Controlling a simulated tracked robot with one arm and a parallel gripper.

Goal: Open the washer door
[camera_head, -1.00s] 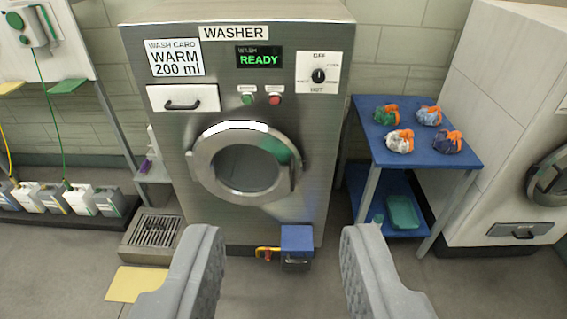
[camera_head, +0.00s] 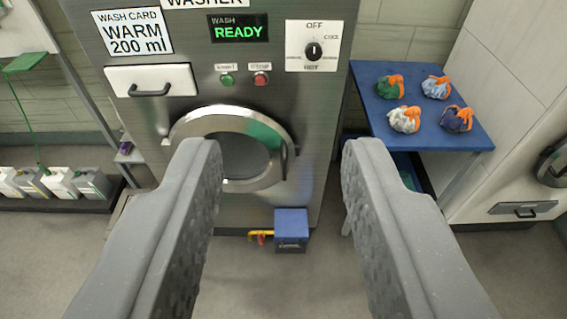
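The washer (camera_head: 110,60) is a steel machine with a display reading READY. Its round door (camera_head: 270,128) has a wide metal ring and dark glass, and looks shut. A dark handle (camera_head: 284,160) shows at the door's right edge. My gripper (camera_head: 282,150) is open and empty, its two grey fingers wide apart. It is in front of the washer, and the left finger covers the door's lower left part. I see no contact between a finger and the door or handle.
A blue box (camera_head: 291,225) sits low at the washer's front. A blue table (camera_head: 385,115) with several tied bags (camera_head: 404,119) stands to the right. Several jugs (camera_head: 62,182) stand on a low rack at left. Another white machine (camera_head: 500,130) stands far right. The floor in front is clear.

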